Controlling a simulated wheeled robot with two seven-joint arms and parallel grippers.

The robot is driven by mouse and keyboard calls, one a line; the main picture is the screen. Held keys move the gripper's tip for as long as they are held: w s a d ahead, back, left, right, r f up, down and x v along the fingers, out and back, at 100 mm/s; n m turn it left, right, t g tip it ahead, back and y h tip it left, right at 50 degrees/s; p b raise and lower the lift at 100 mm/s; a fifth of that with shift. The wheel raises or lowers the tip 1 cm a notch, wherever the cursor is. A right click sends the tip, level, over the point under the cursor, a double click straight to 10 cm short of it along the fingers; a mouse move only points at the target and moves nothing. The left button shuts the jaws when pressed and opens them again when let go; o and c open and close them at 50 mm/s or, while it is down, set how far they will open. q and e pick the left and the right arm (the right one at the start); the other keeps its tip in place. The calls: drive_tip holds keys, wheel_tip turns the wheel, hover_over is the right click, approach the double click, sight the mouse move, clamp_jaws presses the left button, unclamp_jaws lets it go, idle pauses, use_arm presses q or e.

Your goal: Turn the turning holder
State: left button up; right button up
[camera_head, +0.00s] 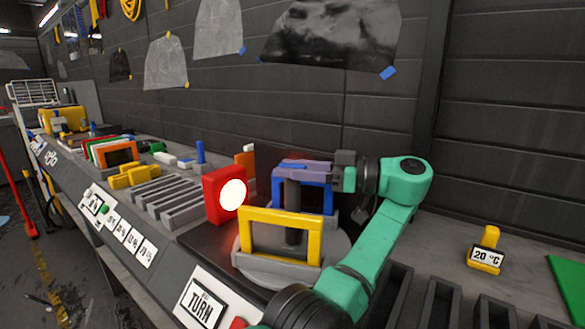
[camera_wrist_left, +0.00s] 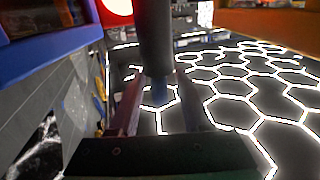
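The turning holder (camera_head: 335,244) is a round grey turntable on the bench, with a yellow frame (camera_head: 281,216) facing me and a blue frame (camera_head: 318,196) behind. A dark upright post (camera_head: 292,210) rises from its middle. My left gripper (camera_head: 298,168) reaches in from the right over the post's top. In the left wrist view the post (camera_wrist_left: 155,45) stands between the two fingers of the gripper (camera_wrist_left: 158,85). The fingers are apart, close to its sides; whether they press on it I cannot tell. My right gripper is not in view.
A red box with a lit round lamp (camera_head: 225,193) stands just left of the holder. Grey slotted racks (camera_head: 168,200) and coloured frames line the bench further left. A 20 °C gauge (camera_head: 485,252) stands at the right. A TURN sign (camera_head: 203,304) is on the front edge.

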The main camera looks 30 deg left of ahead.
use_arm(q)
drive_tip(key=shift+r, duration=0.1)
wheel_tip(320, 180, up, 9)
drive_tip(key=p, duration=0.3)
drive_tip(key=shift+f, duration=0.2)
wheel_tip(320, 180, up, 11)
drive_tip(key=p, duration=0.9)
drive_tip(key=shift+r, duration=0.2)
